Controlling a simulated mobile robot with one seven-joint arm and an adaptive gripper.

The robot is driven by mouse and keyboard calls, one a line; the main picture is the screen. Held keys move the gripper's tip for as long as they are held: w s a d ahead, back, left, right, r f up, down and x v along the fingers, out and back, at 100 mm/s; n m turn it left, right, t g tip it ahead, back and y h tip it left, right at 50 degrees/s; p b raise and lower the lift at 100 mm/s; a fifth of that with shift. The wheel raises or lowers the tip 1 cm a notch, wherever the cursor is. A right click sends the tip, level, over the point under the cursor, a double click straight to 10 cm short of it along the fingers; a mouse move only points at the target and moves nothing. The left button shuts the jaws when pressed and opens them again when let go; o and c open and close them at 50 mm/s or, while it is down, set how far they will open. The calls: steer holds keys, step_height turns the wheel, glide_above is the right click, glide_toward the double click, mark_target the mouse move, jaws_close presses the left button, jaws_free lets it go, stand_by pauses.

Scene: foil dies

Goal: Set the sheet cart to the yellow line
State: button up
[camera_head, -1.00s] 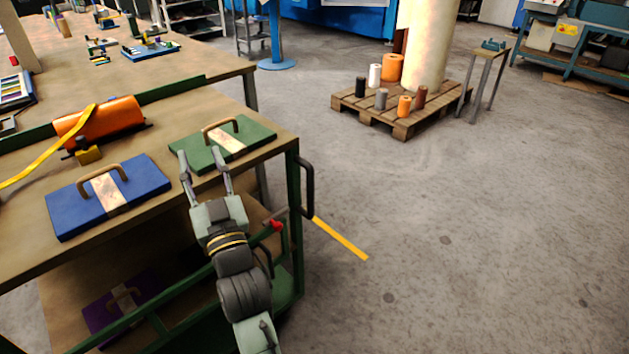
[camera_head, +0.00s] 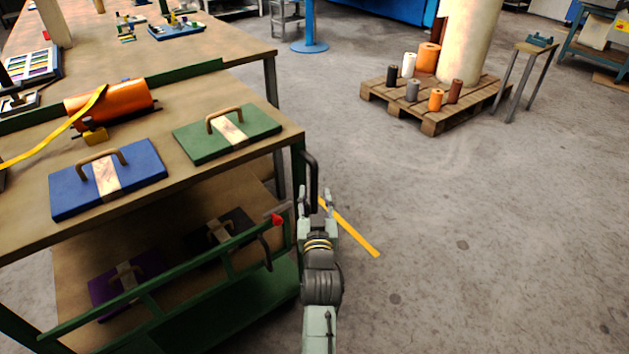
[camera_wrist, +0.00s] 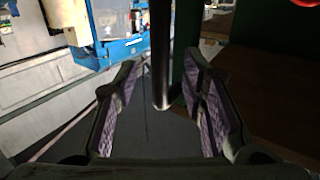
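The sheet cart (camera_head: 297,155) is a green-framed cart with wooden shelves at the left in the head view. A dark upright handle (camera_head: 313,180) stands at its right end. The yellow line (camera_head: 352,228) lies on the floor to the right of the cart, partly hidden behind my gripper. My gripper (camera_head: 316,196) is open at the handle's lower part. In the wrist view, the dark handle bar (camera_wrist: 161,60) runs upright between the spread fingers (camera_wrist: 160,110). I cannot tell whether either finger touches it.
Blue (camera_head: 140,185) and green (camera_head: 190,148) dies and an orange roll (camera_head: 130,100) lie on the cart top. Darker dies (camera_head: 105,292) lie on its lower shelf. A red lever (camera_head: 278,219) sits by the end. A pallet (camera_head: 430,118) with several rolls stands farther back. The right floor is clear.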

mark_target(315, 187)
steer(key=w+p, duration=0.1)
steer(key=w, duration=0.4)
steer(key=shift+w, duration=0.1)
steer(key=shift+c, duration=0.6)
jaws_close()
